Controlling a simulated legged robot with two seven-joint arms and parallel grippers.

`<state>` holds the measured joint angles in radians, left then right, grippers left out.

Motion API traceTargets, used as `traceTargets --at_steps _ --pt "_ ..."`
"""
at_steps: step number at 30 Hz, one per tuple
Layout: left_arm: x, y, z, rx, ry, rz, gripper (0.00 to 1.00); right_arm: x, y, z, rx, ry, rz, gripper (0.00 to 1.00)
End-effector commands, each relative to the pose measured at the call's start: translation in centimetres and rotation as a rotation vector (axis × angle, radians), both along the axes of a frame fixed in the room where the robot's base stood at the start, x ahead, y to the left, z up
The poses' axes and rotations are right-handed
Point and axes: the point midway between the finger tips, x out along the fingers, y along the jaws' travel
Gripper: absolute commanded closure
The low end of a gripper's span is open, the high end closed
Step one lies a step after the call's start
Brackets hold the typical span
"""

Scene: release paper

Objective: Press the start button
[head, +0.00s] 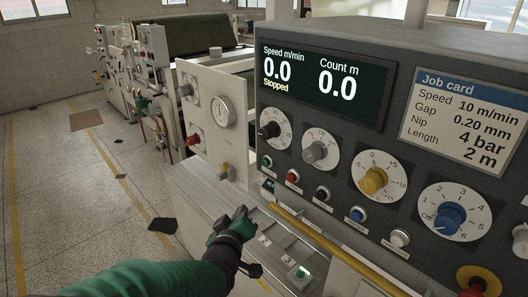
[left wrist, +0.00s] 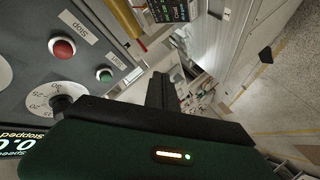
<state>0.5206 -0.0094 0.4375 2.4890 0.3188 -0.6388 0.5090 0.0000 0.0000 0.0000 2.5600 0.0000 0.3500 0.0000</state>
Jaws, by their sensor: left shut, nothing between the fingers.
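The green start button (head: 267,161) sits at the left end of the button row on the grey control panel, beside a red button (head: 293,176). In the left wrist view the green button (left wrist: 104,74) stands near the red one (left wrist: 63,48), whose label reads stop upside down. The display (head: 320,82) reads speed 0.0, Stopped, and count 0.0. My left gripper (head: 240,214) is shut and empty, below and left of the green button, apart from it. Its dark fingers (left wrist: 160,92) show in the left wrist view. My right gripper is out of view.
Several knobs (head: 373,180) stick out above and right of the buttons. A yellow rail (head: 318,236) runs below the panel, over a ledge with a lit green button (head: 303,272). A job card (head: 465,118) is on the right. The floor at left is mostly open.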

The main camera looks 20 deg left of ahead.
Motion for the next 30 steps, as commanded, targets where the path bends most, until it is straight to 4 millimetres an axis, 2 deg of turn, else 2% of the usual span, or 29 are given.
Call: traceTargets --at_steps 1,3,6,9,22,30 --pt "0.2 0.9 2.5 -0.016 -0.058 0.038 1.0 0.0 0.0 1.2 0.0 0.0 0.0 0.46" --pt "0.3 1.9 4.7 -0.036 -0.134 0.078 1.0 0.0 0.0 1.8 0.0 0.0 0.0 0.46" --pt "0.3 2.8 6.9 -0.056 -0.211 0.118 1.0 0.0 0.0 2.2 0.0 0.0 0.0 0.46" --pt "0.3 3.2 7.8 -0.064 -0.249 0.136 1.0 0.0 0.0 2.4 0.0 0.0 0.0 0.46" --pt "0.7 3.1 7.9 -0.067 -0.256 0.137 1.0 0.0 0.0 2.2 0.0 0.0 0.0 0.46" --pt "3.9 1.7 7.8 -0.069 -0.255 0.136 1.0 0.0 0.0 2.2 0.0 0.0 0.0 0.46"
